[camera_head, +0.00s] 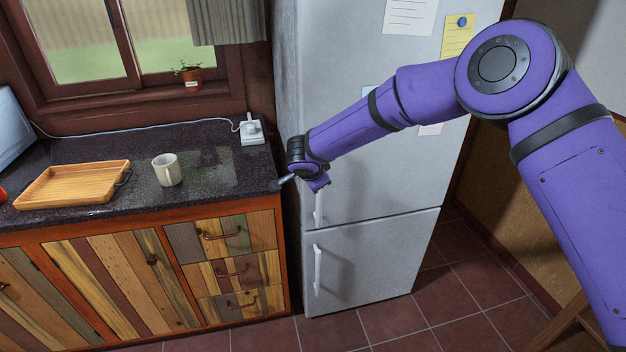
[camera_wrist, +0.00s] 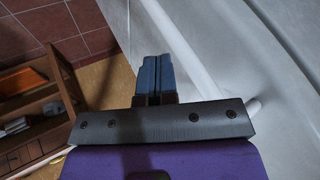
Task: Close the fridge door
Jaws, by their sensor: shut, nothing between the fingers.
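The light grey fridge (camera_head: 355,115) stands right of the counter. Its upper door (camera_head: 375,190) and lower door (camera_head: 370,255) look flush with each other, and I see no open gap at their edges. The upper door's white handle (camera_head: 319,208) is partly hidden by my wrist; a white handle bar also shows in the wrist view (camera_wrist: 182,45). My gripper (camera_head: 284,181) is at the fridge's left front edge, just above that handle, pointing left. Its fingers (camera_wrist: 152,78) are together and empty, beside the bar. I cannot tell whether they touch it.
The dark counter (camera_head: 220,190) ends close to my gripper's left. It bears a wooden tray (camera_head: 75,186), a white mug (camera_head: 167,170) and a white socket block (camera_head: 251,131). Tiled floor (camera_head: 465,295) is clear before the fridge. A wooden shelf (camera_wrist: 38,105) shows in the wrist view.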

